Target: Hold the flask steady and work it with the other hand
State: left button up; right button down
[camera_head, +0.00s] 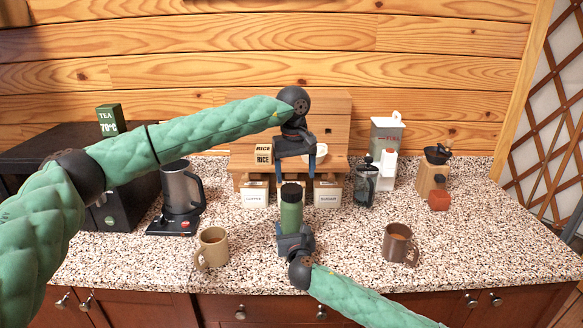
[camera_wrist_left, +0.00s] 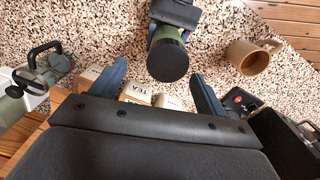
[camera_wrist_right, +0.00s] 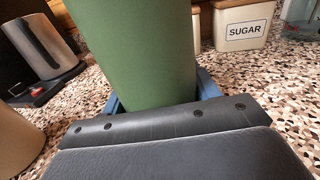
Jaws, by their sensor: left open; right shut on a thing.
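The flask (camera_head: 291,212) is a green cylinder with a black cap, standing upright on the speckled counter. My right gripper (camera_head: 291,242) is shut on its lower body; in the right wrist view the green flask (camera_wrist_right: 140,50) fills the space between the blue fingers. My left gripper (camera_head: 296,172) is open and empty, pointing down above and behind the flask. In the left wrist view the black cap (camera_wrist_left: 168,61) lies beyond the two spread blue fingers, apart from them.
A tan mug (camera_head: 213,247) stands left of the flask and a brown mug (camera_head: 398,243) right. A kettle (camera_head: 179,190) stands at left. Labelled canisters (camera_head: 328,193) and a French press (camera_head: 366,184) stand behind. A grinder (camera_head: 432,172) stands at right. The front counter strip is fairly clear.

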aim_at(292, 188)
pick_arm(q)
jog(key=n, duration=0.1)
jog(key=r+n, duration=0.1)
jog(key=n, duration=0.3)
jog(key=shift+w+r+n, duration=0.1)
jog(key=shift+r+n, duration=0.1)
jog(key=shift+n, duration=0.2)
jog(key=n, duration=0.5)
jog(key=shift+a+r+n, duration=0.2)
jog(key=shift+r+n, duration=0.1)
jog(key=shift+r, duration=0.1)
jog(key=n, duration=0.6)
jog(key=shift+a+r+n, duration=0.1)
jog(key=shift+a+n, duration=0.15)
jog(key=shift+n, duration=0.05)
jog(key=n, duration=0.6)
jog(key=shift+a, duration=0.1)
jog(key=shift+f, duration=4.05)
